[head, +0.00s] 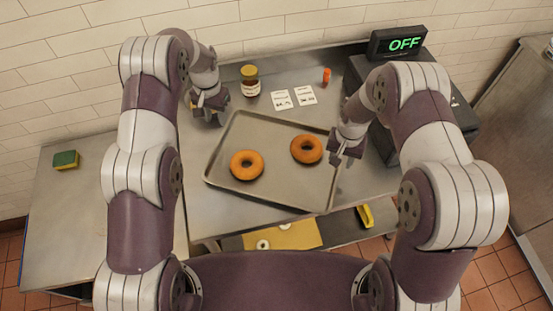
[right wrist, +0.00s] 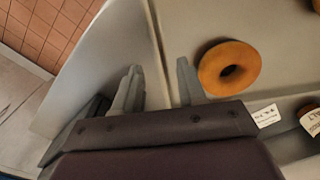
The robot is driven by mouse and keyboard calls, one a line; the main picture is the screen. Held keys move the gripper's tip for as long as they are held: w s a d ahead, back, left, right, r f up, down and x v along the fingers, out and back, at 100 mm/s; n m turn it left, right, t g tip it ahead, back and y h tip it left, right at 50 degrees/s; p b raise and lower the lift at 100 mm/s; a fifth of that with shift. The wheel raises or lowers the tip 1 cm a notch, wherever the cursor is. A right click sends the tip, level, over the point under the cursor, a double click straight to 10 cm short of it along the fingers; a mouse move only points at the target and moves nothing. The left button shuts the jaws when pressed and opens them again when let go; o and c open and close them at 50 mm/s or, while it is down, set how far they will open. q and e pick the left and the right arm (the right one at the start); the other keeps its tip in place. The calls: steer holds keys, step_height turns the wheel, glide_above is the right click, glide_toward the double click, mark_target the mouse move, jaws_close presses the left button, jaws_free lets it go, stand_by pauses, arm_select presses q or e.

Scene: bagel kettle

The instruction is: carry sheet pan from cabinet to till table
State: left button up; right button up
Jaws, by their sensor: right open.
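The sheet pan (head: 272,184) lies on the steel till table (head: 215,217) with two bagels on it, one left (head: 247,165) and one right (head: 307,149). My left gripper (head: 209,110) is over the table by the pan's far left corner. Its fingers look apart with nothing held between them. My right gripper (head: 346,150) is at the pan's right edge. In the right wrist view its fingers (right wrist: 158,88) are open, with the pan's rim (right wrist: 156,50) running between them. I cannot tell whether they touch it. One bagel (right wrist: 229,68) shows there beside the fingers.
A dark till with an OFF display (head: 398,43) stands at the back right. A jar (head: 250,82), white cards (head: 293,98) and a small orange bottle (head: 327,77) stand behind the pan. A sponge (head: 66,160) lies on the left counter (head: 60,215). A lower shelf holds a yellow board (head: 290,235).

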step_height(320, 180, up, 5)
steer(key=shift+f, duration=0.1)
stand_by(0.5)
arm_select(q)
steer(key=s+r+n+b, duration=0.1)
steer(key=s+r+b, duration=0.2)
steer(key=s, duration=1)
steer(key=s+r+n+t+b, duration=0.1)
steer(key=s+r+b, duration=0.3)
steer(key=s, duration=0.9)
steer(key=shift+s+a+n+t, duration=0.3)
steer(key=shift+s+n, duration=0.05)
steer(key=shift+n, duration=0.35)
arm_select(e)
steer(key=s+r+n+t, duration=0.1)
steer(key=s+r+n, duration=0.3)
steer(key=s, duration=1.1)
steer(key=shift+d+r, duration=0.15)
steer(key=shift+r, duration=1.45)
